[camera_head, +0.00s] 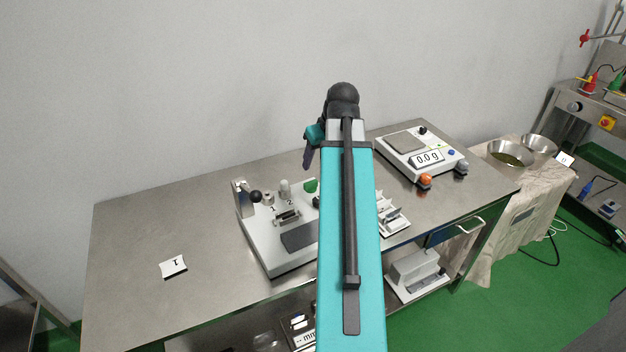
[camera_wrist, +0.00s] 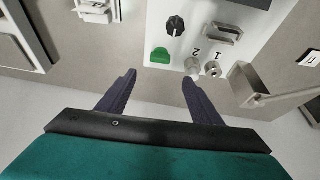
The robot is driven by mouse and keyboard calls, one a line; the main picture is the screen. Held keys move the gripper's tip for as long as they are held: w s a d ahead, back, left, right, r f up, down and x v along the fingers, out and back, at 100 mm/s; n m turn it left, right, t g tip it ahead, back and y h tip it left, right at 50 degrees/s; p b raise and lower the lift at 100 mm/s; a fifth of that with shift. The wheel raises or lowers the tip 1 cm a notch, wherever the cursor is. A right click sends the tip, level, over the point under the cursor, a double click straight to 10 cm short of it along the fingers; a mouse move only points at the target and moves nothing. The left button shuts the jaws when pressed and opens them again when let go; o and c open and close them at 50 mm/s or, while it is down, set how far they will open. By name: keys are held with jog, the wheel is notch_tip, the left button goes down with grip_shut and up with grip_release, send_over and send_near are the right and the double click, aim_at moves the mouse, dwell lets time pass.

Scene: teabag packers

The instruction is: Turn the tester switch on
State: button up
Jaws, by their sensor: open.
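The white tester (camera_head: 262,245) stands on the steel table, partly hidden behind my arm in the head view. In the wrist view its panel (camera_wrist: 182,48) carries a black knob with a pointer mark (camera_wrist: 175,25), a green button (camera_wrist: 160,55) and small metal parts (camera_wrist: 212,71) by the labels 1 and 2. I cannot tell for sure which control is the switch, or its setting. My gripper (camera_wrist: 158,77) is open and empty, with the green button ahead of the gap between its fingers. In the head view one dark finger (camera_head: 308,156) shows above the tester's back edge.
A small white device (camera_head: 394,222) is partly behind my arm. A label card (camera_head: 173,266) lies left; the table around it is clear.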

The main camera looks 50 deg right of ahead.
aim_at(311, 182)
jog(key=shift+p+x, duration=1.05)
jog(key=shift+x, duration=5.5)
jog(key=shift+a, duration=0.1)
jog(key=shift+c, duration=0.4)
jog(key=c, duration=1)
